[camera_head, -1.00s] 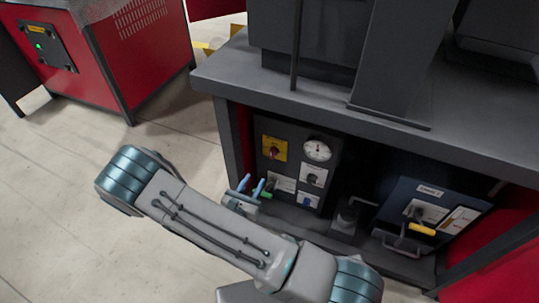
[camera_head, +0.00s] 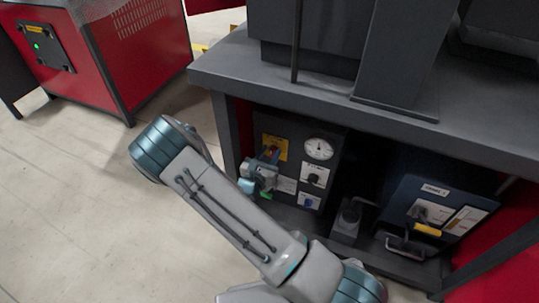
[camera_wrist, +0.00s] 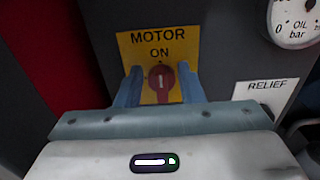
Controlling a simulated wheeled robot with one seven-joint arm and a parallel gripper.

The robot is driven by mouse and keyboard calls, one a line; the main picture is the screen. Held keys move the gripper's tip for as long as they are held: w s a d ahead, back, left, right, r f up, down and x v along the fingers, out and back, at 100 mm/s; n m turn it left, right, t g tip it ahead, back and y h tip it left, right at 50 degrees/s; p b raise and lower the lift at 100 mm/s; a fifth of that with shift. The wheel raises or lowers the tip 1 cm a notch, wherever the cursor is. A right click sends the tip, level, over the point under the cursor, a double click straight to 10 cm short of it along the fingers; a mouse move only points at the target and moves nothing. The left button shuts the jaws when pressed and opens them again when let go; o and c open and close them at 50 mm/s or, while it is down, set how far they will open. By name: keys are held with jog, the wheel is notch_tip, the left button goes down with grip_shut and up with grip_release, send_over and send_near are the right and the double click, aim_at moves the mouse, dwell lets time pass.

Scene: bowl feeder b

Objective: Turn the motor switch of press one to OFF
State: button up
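The motor switch (camera_wrist: 161,78) is a red knob on a yellow plate (camera_wrist: 127,49) lettered MOTOR and ON. In the wrist view its pale mark stands upright, under the word ON. The plate also shows in the head view (camera_head: 281,147), on the dark panel under the press table. My gripper (camera_wrist: 159,85) has its two blue fingers apart, one on each side of the knob, with gaps visible between fingers and knob. In the head view my gripper (camera_head: 268,158) is at the panel and hides the lower left of the plate and most of the knob.
A round oil gauge (camera_head: 318,149) and a RELIEF label (camera_wrist: 265,87) lie right of the switch, with a black knob (camera_head: 315,179) and a blue knob (camera_head: 308,202) lower down. The table edge (camera_head: 300,105) overhangs the panel. A blue unit with a yellow-handled lever (camera_head: 428,230) stands further right.

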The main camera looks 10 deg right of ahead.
grip_shut()
jog(key=shift+p, duration=0.35)
jog(key=n+p, duration=0.2)
jog(key=p, duration=0.1)
jog(key=shift+w+a+r+n, duration=0.1)
jog(key=shift+a+r+n, duration=0.1)
jog(key=shift+n, duration=0.2)
jog(key=n+p, duration=0.2)
jog(key=n, duration=0.1)
jog(key=n+p, duration=0.1)
jog(key=p, duration=0.1)
jog(key=shift+w+a+f+n, duration=0.2)
jog(key=shift+a+f+n, duration=0.05)
jog(key=shift+n, duration=0.05)
jog(key=n+p, duration=0.2)
jog(key=n, duration=0.1)
jog(key=f+n+p, duration=0.1)
jog(key=n, duration=0.1)
jog(key=shift+w+a, duration=0.15)
jog(key=shift+a, duration=0.1)
jog(key=shift+f+n+p, duration=0.25)
jog(key=shift+n+p, duration=0.05)
jog(key=shift+n, duration=1.1)
jog(key=shift+f+n+p, duration=0.25)
jog(key=shift+n, duration=1.15)
